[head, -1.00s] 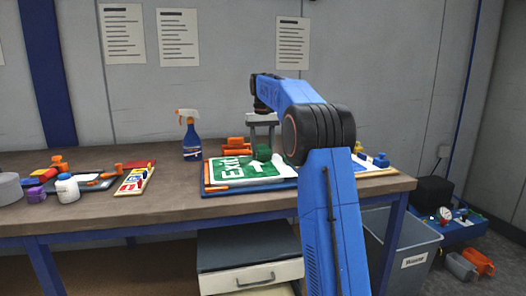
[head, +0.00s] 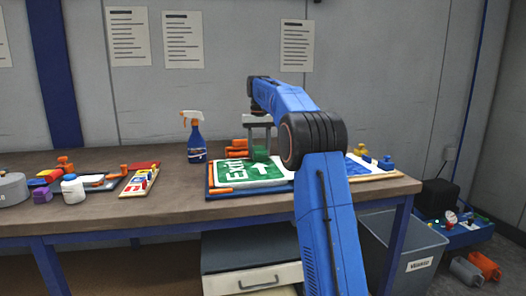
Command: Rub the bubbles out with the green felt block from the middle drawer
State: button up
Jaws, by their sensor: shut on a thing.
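The green and white EXIT sign (head: 232,177) lies on a blue board (head: 215,192) on the workbench. My gripper (head: 261,150) is above the sign's far edge, fingers pointing down. It is shut on the green felt block (head: 260,155), which is at or just above the sign's surface; I cannot tell whether they touch. Bubbles are too small to make out. A drawer with a pale front (head: 250,281) is below the bench; its inside is not clear. My arm hides the sign's right side.
A blue spray bottle (head: 196,143) and orange pieces (head: 237,149) stand behind the sign. A grey bin (head: 405,250) stands on the floor at right.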

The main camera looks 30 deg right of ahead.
aim_at(241, 174)
jog(key=shift+w+a, duration=0.2)
jog(key=shift+a, duration=0.7)
jog(key=shift+w+a, duration=0.15)
jog(key=shift+a, duration=0.7)
jog(key=shift+s+a+f, duration=0.1)
jog(key=shift+s+a, duration=0.15)
jog(key=shift+s, duration=0.75)
jog(key=shift+s+a+r, duration=0.1)
jog(key=shift+s+a, duration=0.15)
jog(key=shift+s, duration=0.8)
jog(key=shift+s+a+f, duration=0.1)
jog(key=shift+s+a, duration=0.15)
jog(key=shift+s, duration=0.75)
jog(key=shift+s, duration=0.1)
